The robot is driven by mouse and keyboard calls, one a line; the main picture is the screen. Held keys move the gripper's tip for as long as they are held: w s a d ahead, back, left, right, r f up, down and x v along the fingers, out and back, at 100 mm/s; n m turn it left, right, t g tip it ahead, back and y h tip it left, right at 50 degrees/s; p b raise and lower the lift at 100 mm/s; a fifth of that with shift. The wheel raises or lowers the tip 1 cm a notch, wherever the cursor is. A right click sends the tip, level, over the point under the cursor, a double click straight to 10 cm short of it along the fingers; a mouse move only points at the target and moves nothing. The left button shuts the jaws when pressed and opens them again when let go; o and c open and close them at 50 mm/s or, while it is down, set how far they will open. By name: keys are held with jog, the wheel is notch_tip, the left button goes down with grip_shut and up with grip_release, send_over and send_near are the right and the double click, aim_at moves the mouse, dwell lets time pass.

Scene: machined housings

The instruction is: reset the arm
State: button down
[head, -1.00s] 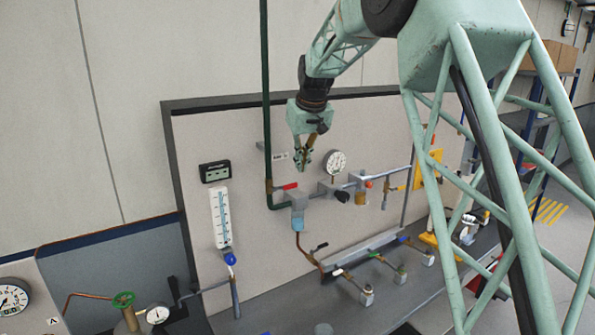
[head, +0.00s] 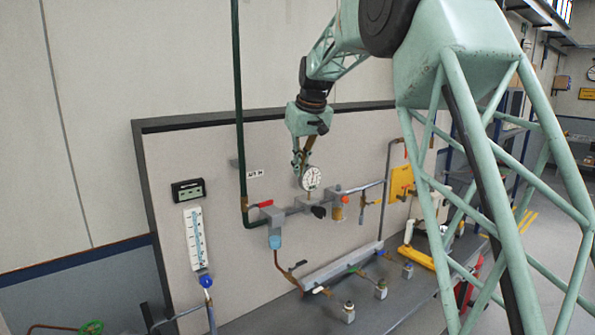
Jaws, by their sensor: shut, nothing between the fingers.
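My gripper (head: 299,170) hangs from the pale green arm at the centre of the head view, pointing down. It is shut and empty. Its fingertips show just left of a round white gauge (head: 311,178) on the panel; I cannot tell how far in front of the panel they are. My lattice column fills the right side and hides part of the panel behind it.
The grey panel (head: 170,150) carries a red-handled valve (head: 260,205), a digital display (head: 188,190), a flow tube (head: 196,240) and several small valves along the bench. A yellow plate (head: 401,181) is at right. A green vertical pipe (head: 239,90) runs left of my gripper.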

jog(key=s+d+m+b, duration=0.1)
jog(key=s+d+b, duration=0.25)
jog(key=s, duration=0.85)
jog(key=s+d+m+b, duration=0.1)
jog(key=s+d+b, duration=0.3)
jog(key=s, duration=0.7)
jog(key=s+d+m+b, duration=0.1)
jog(key=s+d+b, duration=0.3)
jog(key=s, duration=0.8)
jog(key=s+d+f+b, duration=0.2)
jog(key=s+f, duration=0.5)
jog(key=s, duration=0.5)
jog(key=s+d+f+m+h+b, duration=0.1)
jog(key=s+d+f+b, duration=0.1)
jog(key=s+f, duration=0.5)
jog(key=s+d+f+m+b, duration=0.1)
jog(key=s+f+b, duration=0.3)
jog(key=s, duration=1.3)
notch_tip(320, 180, down, 4)
jog(key=shift+s+d+r, duration=0.15)
jog(key=shift+s+d, duration=0.2)
jog(key=shift+d, duration=0.55)
jog(key=shift+w+d, duration=0.1)
jog(key=shift+d, duration=0.1)
